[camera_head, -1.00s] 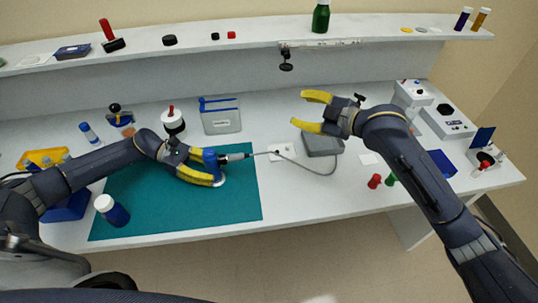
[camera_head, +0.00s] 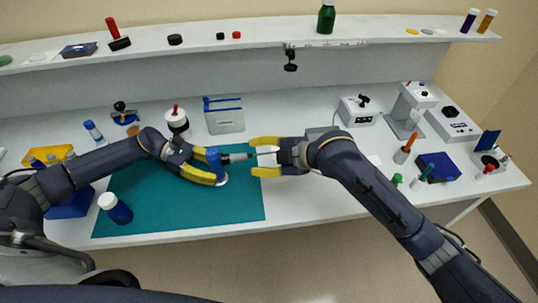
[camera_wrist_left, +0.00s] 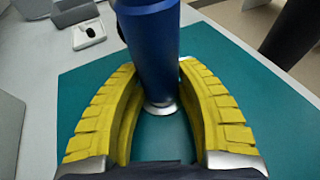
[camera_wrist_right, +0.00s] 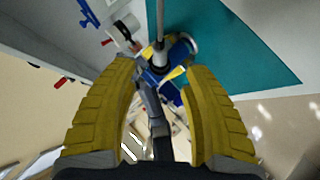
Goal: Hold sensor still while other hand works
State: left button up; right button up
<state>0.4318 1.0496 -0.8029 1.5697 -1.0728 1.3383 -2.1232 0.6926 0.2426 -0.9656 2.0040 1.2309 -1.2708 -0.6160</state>
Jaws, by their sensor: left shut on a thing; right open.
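The blue sensor (camera_head: 213,158) is held above the green mat (camera_head: 245,205) in the head view, its grey connector end (camera_head: 238,157) pointing right. My left gripper (camera_head: 217,168) is shut on its blue body, which also shows between the yellow fingers in the left wrist view (camera_wrist_left: 150,50). My right gripper (camera_head: 255,157) is open, facing the connector from the right, its fingers above and below that line. In the right wrist view, the connector and grey cable (camera_wrist_right: 160,40) lie ahead between the open fingers (camera_wrist_right: 154,82). Most of the cable is hidden in the head view.
Devices, a blue box (camera_head: 438,167) and small tools crowd the right side. The mat's front right is clear.

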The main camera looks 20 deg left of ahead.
aim_at(243, 157)
jog(key=shift+x, duration=3.65)
jog(key=shift+c, duration=0.3)
grip_shut()
